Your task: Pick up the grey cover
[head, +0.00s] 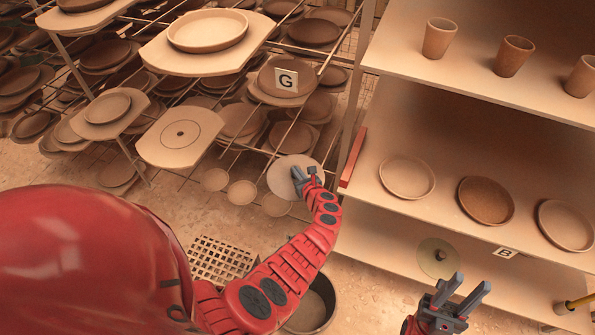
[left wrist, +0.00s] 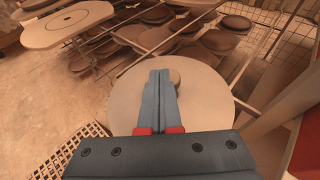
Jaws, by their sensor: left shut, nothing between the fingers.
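A pale greyish round cover (head: 282,186) lies beneath my left gripper, to the left of the shelf unit. In the left wrist view the cover (left wrist: 215,105) is a broad flat disc with a small round knob (left wrist: 175,76) near its middle. My left gripper (head: 299,173) is shut and empty; its fingers partly hide the disc and reach beside the knob. I cannot tell whether they touch it. Its closed fingers (left wrist: 160,74) point away in the left wrist view. My right gripper (head: 469,283) is open and empty, near the lower shelf.
A second disc with a centre knob (head: 432,262) lies on the lower shelf. Plates and cups stand on the shelves above. A rack (head: 205,90) carries many boards and plates, one marked G (head: 286,80). A dark bucket (head: 312,312) and a grid (head: 222,258) are below.

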